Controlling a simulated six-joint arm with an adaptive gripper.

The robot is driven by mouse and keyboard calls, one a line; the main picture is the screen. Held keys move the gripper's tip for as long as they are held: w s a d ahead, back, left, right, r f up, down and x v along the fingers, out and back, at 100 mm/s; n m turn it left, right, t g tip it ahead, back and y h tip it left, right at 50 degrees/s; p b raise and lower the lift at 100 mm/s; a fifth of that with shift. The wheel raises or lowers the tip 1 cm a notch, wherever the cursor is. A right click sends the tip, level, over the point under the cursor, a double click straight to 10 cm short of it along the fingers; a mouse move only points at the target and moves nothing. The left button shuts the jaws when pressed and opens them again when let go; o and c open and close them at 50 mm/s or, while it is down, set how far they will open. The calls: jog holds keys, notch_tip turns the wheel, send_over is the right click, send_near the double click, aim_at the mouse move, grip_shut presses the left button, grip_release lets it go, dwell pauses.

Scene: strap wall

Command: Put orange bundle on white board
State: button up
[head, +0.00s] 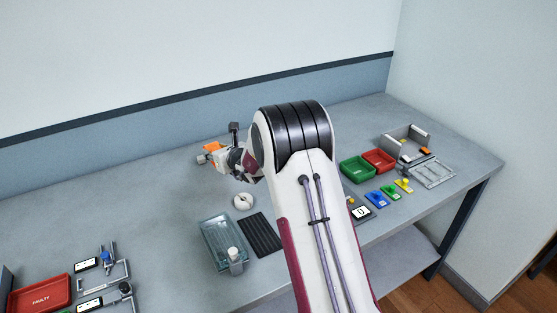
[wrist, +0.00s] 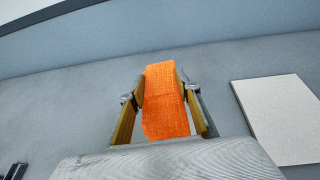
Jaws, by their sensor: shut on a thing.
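The orange bundle (wrist: 165,102) is a folded strap of woven webbing, held between the two jaws of my gripper (wrist: 166,98) in the wrist view. My gripper is shut on it. In the head view, a bit of the orange bundle (head: 211,147) shows at the end of my gripper (head: 209,155), towards the back of the table. The white board (wrist: 281,117) is a flat pale panel to the right of my gripper in the wrist view, apart from the bundle. In the head view I cannot make out the board; my arm may hide it.
Near my gripper are a white ring (head: 243,202), a clear tray (head: 222,243) and a black ribbed mat (head: 260,235). A red tray (head: 40,297) marked FAULTY stands front left. Green (head: 357,170) and red (head: 379,160) bins stand right. The back left table is clear.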

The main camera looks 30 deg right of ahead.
jog(key=s+d, duration=0.1)
jog(key=d, duration=0.9)
jog(key=s+d+r+m+h, duration=0.1)
jog(key=d, duration=0.9)
jog(key=shift+s+d+r, duration=0.3)
jog(key=shift+s+d, duration=0.05)
jog(key=shift+s, duration=0.05)
jog(key=shift+f, duration=0.1)
jog(key=shift+f, duration=3.05)
jog(key=shift+f, duration=1.85)
jog(key=shift+f, duration=0.1)
